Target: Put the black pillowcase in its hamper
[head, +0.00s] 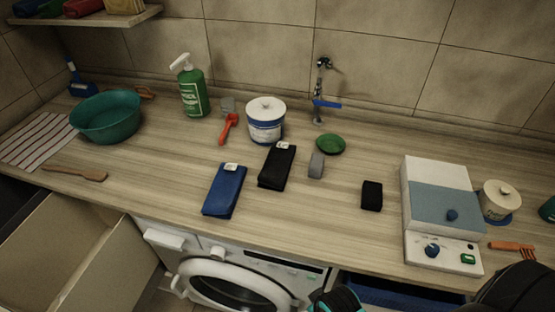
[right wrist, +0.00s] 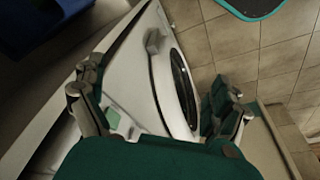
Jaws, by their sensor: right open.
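The black pillowcase (head: 277,168) lies folded on the counter, with a white label at its far end. It lies between a blue folded cloth (head: 224,192) and a small grey block (head: 316,165). A blue bin (head: 385,293) shows partly below the counter's front edge, and a beige open box (head: 75,255) stands at the lower left; I cannot tell which hamper belongs to the pillowcase. My right gripper (right wrist: 160,108) is open and empty in front of the washing machine; part of it shows at the head view's bottom edge (head: 340,301). My left gripper is not in view.
The washing machine (head: 245,280) stands under the counter (head: 300,225). A white-and-blue tub (head: 266,121), green bottle (head: 189,88), teal basin (head: 106,118) and tap (head: 321,95) stand behind. A small black block (head: 372,195) and a white appliance (head: 437,190) are to the right.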

